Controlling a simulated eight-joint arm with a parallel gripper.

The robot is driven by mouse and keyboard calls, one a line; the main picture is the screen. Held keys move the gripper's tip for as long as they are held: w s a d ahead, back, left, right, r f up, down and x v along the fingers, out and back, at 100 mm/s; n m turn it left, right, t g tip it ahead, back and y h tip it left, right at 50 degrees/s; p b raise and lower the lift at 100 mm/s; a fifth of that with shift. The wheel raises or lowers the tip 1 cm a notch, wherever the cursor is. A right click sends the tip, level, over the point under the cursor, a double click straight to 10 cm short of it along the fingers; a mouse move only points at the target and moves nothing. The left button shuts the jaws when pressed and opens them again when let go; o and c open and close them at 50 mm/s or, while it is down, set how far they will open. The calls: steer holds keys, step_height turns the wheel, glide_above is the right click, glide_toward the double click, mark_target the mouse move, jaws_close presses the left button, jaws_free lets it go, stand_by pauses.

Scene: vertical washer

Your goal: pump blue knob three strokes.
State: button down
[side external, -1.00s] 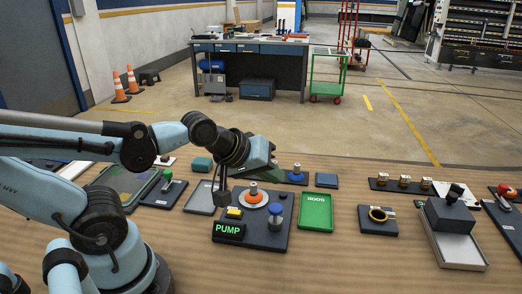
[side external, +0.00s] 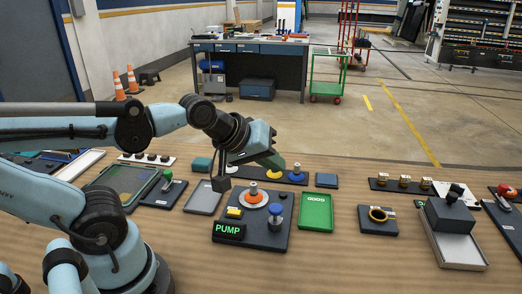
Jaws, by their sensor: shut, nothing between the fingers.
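The pump board (side external: 235,247) is a dark plate with a green-lit PUMP label, on the wooden table. The blue knob (side external: 276,208) stands upright at its right, atop a grey metal cylinder. An orange-and-white dial (side external: 254,198) and a yellow block (side external: 234,213) are on the same board. My gripper (side external: 221,185) appears as a small dark block hanging below my wrist, left of the blue knob and apart from it. It is shut and holds nothing. Its fingertips are too small to make out, and its exact height above the table is unclear.
A green GOODS tray (side external: 317,211) lies just right of the pump board. A grey tray (side external: 203,198) lies left of the pump board. Bare table is in front.

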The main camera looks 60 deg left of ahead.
mark_target(277, 206)
steer(key=shift+r, duration=0.45)
steer(key=shift+f, duration=4.4)
steer(key=shift+f, duration=0.15)
steer(key=shift+f, duration=0.3)
steer(key=shift+f, duration=1.2)
steer(key=shift+r, duration=1.65)
